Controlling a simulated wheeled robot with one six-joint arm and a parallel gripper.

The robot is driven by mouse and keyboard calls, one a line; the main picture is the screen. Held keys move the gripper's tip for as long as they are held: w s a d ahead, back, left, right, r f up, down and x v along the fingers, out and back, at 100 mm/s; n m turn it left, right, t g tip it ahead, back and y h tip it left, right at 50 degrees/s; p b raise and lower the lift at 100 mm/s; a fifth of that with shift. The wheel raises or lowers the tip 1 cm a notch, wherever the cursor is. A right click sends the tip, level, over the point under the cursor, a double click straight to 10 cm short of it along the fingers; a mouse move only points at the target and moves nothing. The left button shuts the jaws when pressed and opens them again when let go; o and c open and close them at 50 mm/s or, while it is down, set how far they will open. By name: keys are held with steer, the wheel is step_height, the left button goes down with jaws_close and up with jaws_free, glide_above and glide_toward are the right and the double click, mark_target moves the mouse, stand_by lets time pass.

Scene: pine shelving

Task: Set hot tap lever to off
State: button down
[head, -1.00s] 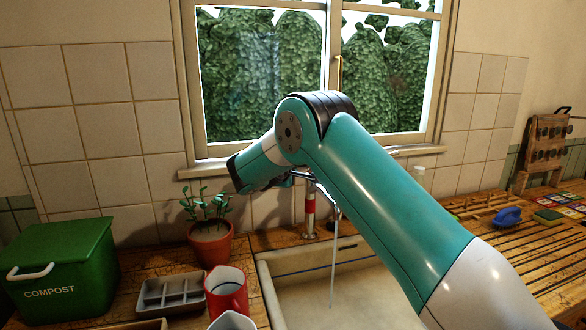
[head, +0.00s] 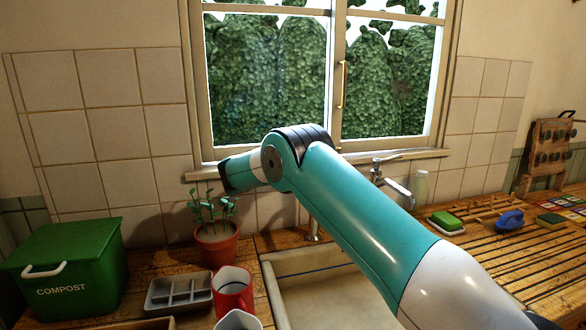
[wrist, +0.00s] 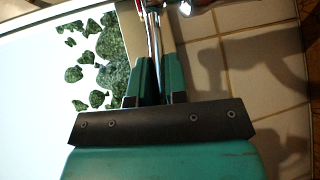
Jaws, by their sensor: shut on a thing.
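In the wrist view the two teal fingers of my gripper (wrist: 161,82) are closed on a thin chrome lever (wrist: 153,38) that runs up between them. A bit of red shows at its far end, which fits the hot tap lever. In the head view my arm hides my gripper and the upper part of the hot tap. Only the chrome foot of the hot tap (head: 313,231) shows, at the back of the sink. No water stream is visible in the uncovered part of the sink, but my arm covers much of the space under the spout.
A second chrome tap (head: 378,172) stands right of my arm. A potted plant (head: 215,245), red mug (head: 233,288), grey divided tray (head: 180,294) and green compost bin (head: 65,270) stand left of the sink (head: 300,290). The window (head: 320,80) is close behind my arm.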

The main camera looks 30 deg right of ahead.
steer(key=c, duration=1.1)
jaws_free()
steer(key=shift+c, duration=0.2)
steer(key=b+v, duration=0.4)
steer(key=v, duration=1.3)
steer(key=shift+a+b, duration=0.2)
steer(key=shift+b, duration=0.1)
steer(key=shift+r, duration=0.1)
